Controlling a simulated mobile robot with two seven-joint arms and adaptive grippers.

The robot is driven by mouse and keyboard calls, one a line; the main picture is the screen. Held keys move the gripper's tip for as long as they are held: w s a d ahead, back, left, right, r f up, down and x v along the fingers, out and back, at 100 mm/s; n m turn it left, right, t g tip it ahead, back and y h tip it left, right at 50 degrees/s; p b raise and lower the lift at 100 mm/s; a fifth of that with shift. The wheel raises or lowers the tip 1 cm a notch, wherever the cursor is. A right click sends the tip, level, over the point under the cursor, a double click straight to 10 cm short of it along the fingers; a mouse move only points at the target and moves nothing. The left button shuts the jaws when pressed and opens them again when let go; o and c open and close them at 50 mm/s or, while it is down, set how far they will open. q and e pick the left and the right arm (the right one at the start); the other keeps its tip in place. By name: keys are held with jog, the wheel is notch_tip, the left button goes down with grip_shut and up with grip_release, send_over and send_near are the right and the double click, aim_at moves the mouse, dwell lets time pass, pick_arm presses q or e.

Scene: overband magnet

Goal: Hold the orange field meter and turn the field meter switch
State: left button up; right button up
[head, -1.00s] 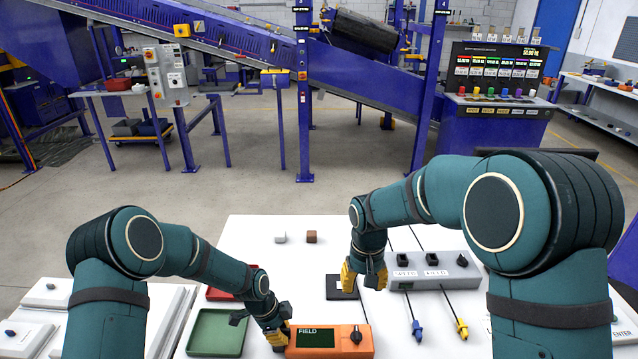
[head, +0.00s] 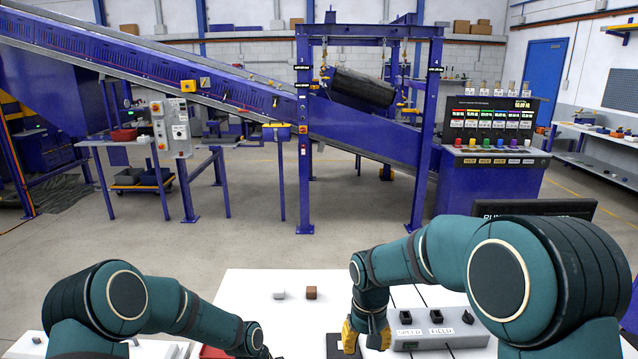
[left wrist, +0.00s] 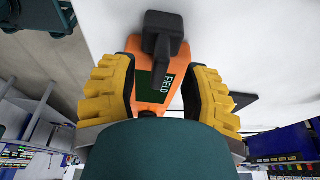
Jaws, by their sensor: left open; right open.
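The orange field meter (left wrist: 150,108) shows in the left wrist view, with a dark screen and a FIELD label. Its dark switch knob (left wrist: 165,45) stands up beyond the screen. My left gripper (left wrist: 160,70) is open, with one yellow finger on each side of the meter; I cannot tell whether they touch it. In the head view the meter and the left fingers are below the picture edge. My right gripper (head: 364,338) is open, pointing down above the white table, left of the grey control box.
The grey control box (head: 458,342) carries dark switches and SPEED and FIELD labels. A dark flat pad (head: 337,346) lies by the right gripper. A pale cube (head: 279,294) and a brown cube (head: 311,292) sit behind on the white table (head: 245,300).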

pick_arm(q)
jog(key=d+p+v, duration=0.2)
jog(key=p+v, duration=0.3)
jog(key=v, duration=1.2)
jog(key=shift+r, duration=0.55)
pick_arm(e)
notch_tip(320, 180, up, 5)
pick_arm(q)
jog(key=shift+d, duration=0.1)
pick_arm(e)
jog(key=s+f+y+b, duration=0.1)
jog(key=s+f, duration=0.3)
jog(key=f, duration=0.4)
jog(key=s+f+y+b, duration=0.1)
jog(key=s+f, duration=0.3)
jog(key=f, duration=0.4)
pick_arm(q)
jog(key=s+d+f+n+t+b, duration=0.1)
jog(key=s+d+f+n+t, duration=0.1)
jog(key=s+f+n, duration=1.7)
jog(key=shift+s+d+n+h, duration=0.3)
jog(key=shift+d+n, duration=0.1)
jog(key=shift+d, duration=0.1)
pick_arm(e)
jog(key=s+f+m+t+y, duration=0.2)
jog(key=s+f+m, duration=0.1)
jog(key=s+f, duration=0.5)
jog(key=s, duration=0.3)
jog(key=shift+s+d, duration=0.2)
jog(key=shift+s, duration=0.1)
